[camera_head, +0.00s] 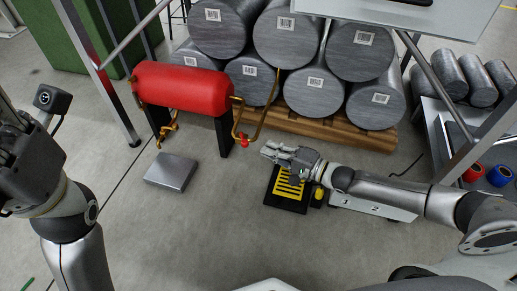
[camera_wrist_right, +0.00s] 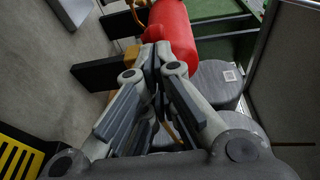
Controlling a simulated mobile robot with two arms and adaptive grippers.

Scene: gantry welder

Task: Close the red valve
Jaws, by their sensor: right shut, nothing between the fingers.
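A small red valve (camera_head: 244,141) sits at the lower end of a brass pipe at the right end of the red tank (camera_head: 182,89). My right gripper (camera_head: 267,149) is just right of the valve and slightly lower in the head view, with a small gap in the picture. Its fingers are shut and empty. In the right wrist view, the shut fingers (camera_wrist_right: 157,58) point toward the red tank (camera_wrist_right: 171,28), and I cannot make out the valve there. My left gripper (camera_head: 22,150) is at the left edge, partly cut off, its fingers unclear.
Large metal cylinders (camera_head: 286,40) are stacked on a wooden pallet (camera_head: 340,129) behind the right gripper. A grey metal block (camera_head: 171,172) lies on the floor below the tank. A black and yellow pedal (camera_head: 289,186) is under the right gripper. The floor at front centre is clear.

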